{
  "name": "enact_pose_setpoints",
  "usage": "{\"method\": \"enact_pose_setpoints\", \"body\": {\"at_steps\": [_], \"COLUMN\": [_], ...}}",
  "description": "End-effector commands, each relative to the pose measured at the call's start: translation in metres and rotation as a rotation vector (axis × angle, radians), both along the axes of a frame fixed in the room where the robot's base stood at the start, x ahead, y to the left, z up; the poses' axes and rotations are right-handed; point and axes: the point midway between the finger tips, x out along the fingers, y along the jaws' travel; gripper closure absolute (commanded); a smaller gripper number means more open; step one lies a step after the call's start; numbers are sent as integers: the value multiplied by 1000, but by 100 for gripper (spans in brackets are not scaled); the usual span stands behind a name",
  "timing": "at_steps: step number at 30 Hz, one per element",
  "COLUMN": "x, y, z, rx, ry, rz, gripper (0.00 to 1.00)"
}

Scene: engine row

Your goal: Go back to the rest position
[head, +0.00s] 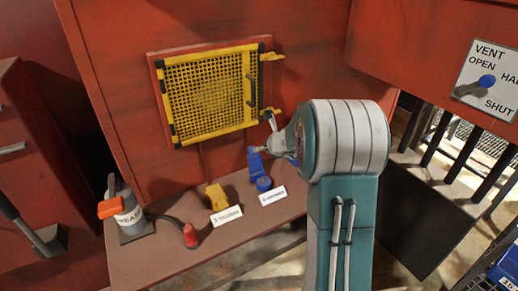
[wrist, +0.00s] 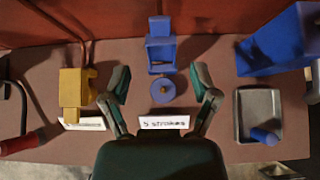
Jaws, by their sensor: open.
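Beyond and between the fingers stands a blue device (wrist: 161,50) with a round knob on the ledge. A white card (wrist: 164,122) reading "5 strokes" lies in front of it. In the head view my arm rises at centre right and hides most of my gripper. The blue device (head: 256,163) shows just left of the arm, over the ledge.
A yellow block device (head: 216,196) with a card stands left on the ledge (head: 165,225). A grease can (head: 128,212) and red-ended cable (head: 190,236) are farther left. A yellow mesh panel (head: 205,93) is above. A grey tray (wrist: 251,102) lies right.

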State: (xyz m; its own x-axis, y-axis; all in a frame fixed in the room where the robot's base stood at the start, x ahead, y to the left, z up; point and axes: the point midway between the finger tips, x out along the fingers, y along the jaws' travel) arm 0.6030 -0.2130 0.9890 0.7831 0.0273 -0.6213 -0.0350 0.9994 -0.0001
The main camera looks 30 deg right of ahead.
Motion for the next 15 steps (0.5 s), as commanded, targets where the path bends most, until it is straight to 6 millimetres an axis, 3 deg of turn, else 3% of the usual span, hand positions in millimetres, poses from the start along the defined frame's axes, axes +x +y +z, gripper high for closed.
{"method": "enact_pose_setpoints", "body": {"at_steps": [15], "x": [-9], "y": [0], "z": [7], "rx": [0], "ry": [1], "rz": [0], "gripper": [23]}}
